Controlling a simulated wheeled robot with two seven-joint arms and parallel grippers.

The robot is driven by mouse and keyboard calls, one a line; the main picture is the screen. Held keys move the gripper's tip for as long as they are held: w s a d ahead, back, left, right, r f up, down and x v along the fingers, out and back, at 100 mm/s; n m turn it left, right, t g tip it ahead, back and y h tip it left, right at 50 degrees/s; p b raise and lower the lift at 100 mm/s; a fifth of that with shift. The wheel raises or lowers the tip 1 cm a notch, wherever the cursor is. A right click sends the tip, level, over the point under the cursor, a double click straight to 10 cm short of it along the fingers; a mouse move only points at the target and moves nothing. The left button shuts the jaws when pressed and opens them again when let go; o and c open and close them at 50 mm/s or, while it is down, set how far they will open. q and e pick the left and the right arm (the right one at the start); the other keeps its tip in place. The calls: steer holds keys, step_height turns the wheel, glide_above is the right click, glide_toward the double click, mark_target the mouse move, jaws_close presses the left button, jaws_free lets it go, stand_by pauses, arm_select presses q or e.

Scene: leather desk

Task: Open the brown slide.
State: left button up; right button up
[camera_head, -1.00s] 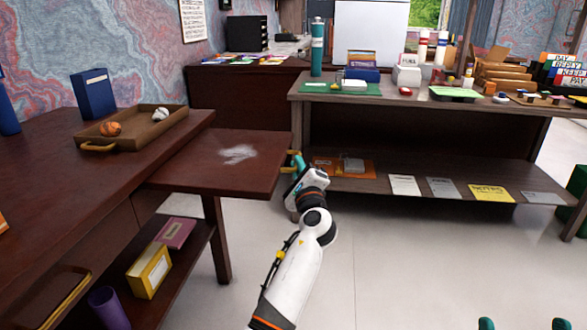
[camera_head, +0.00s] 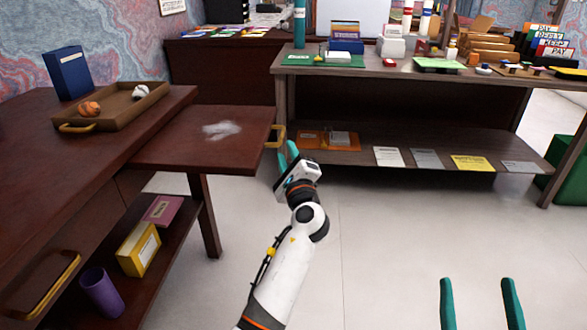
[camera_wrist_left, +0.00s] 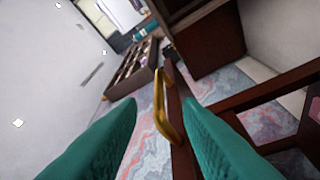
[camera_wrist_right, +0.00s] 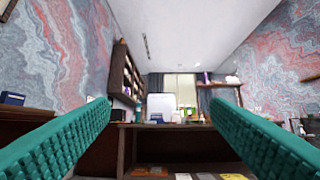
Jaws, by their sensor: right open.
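The brown slide (camera_head: 205,148) is a flat wooden leaf standing out from the right side of the leather desk (camera_head: 75,150). A grey-white smudge (camera_head: 222,130) lies on its top. Its brass handle (camera_head: 277,136) is on the right end. My left gripper (camera_head: 287,155) is just beside and below the handle, with its teal fingers apart. In the left wrist view the handle (camera_wrist_left: 165,112) shows between the open fingers, which look clear of it. My right gripper (camera_head: 482,290) is open and empty at the lower right, far from the slide.
A wooden tray (camera_head: 110,120) with two small lumps and a blue box (camera_head: 67,73) stand on the desk. A long table (camera_head: 420,85) with a lower shelf (camera_head: 420,150) stands behind my left gripper. Clear floor (camera_head: 380,220) lies in front. A green bin (camera_head: 575,160) is at the far right.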

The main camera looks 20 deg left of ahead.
arm_select(q)
steer(key=v, duration=0.6)
steer(key=shift+s+d+p, duration=0.2)
steer(key=shift+s+p, duration=0.15)
steer(key=shift+p, duration=0.05)
arm_select(e)
steer(key=f+g, duration=0.1)
steer(key=w+f+g, duration=0.1)
steer(key=f+g+h, duration=0.1)
steer(key=shift+w+d+f, duration=0.1)
steer(key=shift+w+f, duration=0.15)
steer(key=shift+f, duration=0.15)
arm_select(q)
steer(key=shift+f, duration=0.1)
